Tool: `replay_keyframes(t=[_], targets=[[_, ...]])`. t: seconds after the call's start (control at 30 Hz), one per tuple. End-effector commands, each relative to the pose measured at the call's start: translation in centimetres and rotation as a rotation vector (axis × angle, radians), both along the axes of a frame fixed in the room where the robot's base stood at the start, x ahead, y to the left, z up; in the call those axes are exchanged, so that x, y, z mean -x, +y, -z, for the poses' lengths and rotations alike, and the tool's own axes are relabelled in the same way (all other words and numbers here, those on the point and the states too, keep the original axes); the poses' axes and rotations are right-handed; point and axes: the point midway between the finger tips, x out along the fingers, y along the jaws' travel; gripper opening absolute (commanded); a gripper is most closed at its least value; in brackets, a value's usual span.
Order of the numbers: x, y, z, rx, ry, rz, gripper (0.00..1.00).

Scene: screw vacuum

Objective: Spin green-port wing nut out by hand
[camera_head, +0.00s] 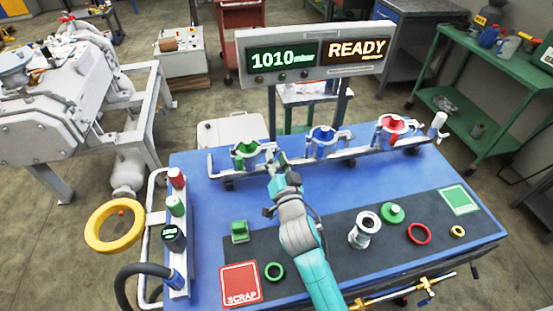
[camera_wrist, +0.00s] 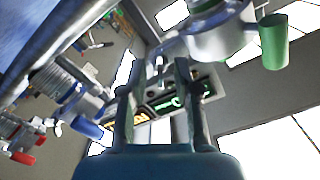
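The green port (camera_head: 245,149) stands on the left of the rail at the table's back, with a grey clamp around it. In the wrist view the clamp (camera_wrist: 218,38) is at the upper right, beside a green cylindrical part (camera_wrist: 273,42). A small grey piece (camera_wrist: 160,66) at the clamp's left end may be the wing nut; it is too small to be sure. My gripper (camera_head: 277,160) is just right of the green port. In the wrist view my gripper (camera_wrist: 155,78) is open, its two fingers apart, with no object clearly held between them.
The blue port (camera_head: 322,143) and red port (camera_head: 391,128) stand further right on the rail. A display (camera_head: 316,52) reading READY stands behind the rail.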

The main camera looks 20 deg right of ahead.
Motion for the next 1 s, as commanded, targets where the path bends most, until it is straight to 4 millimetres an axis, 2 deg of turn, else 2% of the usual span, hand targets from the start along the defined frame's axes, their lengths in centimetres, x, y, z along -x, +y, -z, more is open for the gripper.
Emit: replay_keyframes(t=[0.23, 0.37, 0.77, 1.0], targets=[[-0.04, -0.02, 0.02, 0.000, 0.000, 0.000, 0.31], [-0.03, -0.01, 0.03, 0.000, 0.000, 0.000, 0.00], [-0.02, -0.01, 0.04, 0.021, 0.004, 0.000, 0.00], [-0.02, -0.02, 0.05, 0.128, 0.028, 0.000, 0.00]])
